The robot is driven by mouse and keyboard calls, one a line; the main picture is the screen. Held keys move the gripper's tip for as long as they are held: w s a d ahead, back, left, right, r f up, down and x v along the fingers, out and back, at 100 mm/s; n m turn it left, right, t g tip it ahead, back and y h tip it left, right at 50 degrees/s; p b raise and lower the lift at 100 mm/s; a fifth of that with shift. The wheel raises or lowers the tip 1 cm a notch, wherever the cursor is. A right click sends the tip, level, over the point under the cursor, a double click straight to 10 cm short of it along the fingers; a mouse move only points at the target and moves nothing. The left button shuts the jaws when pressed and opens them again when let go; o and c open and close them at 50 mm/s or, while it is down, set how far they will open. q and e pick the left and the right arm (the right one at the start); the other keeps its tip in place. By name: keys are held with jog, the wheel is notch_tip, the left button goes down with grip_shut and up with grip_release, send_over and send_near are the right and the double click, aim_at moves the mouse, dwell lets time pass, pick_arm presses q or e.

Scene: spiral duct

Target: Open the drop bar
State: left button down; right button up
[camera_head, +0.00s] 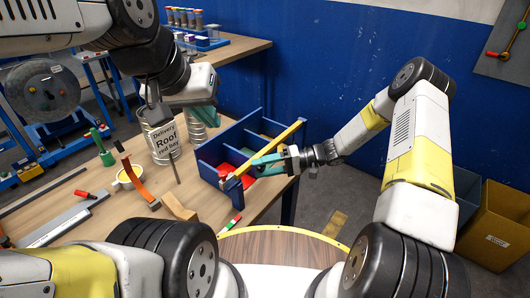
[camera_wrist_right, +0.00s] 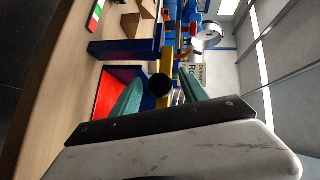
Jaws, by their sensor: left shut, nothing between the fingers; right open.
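The drop bar appears to be the long yellow bar (camera_head: 284,136) lying along the top of the blue divided box (camera_head: 206,152). My right gripper (camera_head: 265,166), with teal fingers, is open at the near part of the bar. In the right wrist view the yellow bar (camera_wrist_right: 165,63) and a dark round knob (camera_wrist_right: 160,84) show in the gap between the open fingers (camera_wrist_right: 160,92); I cannot tell whether they touch.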

grip_shut()
dwell(1.4)
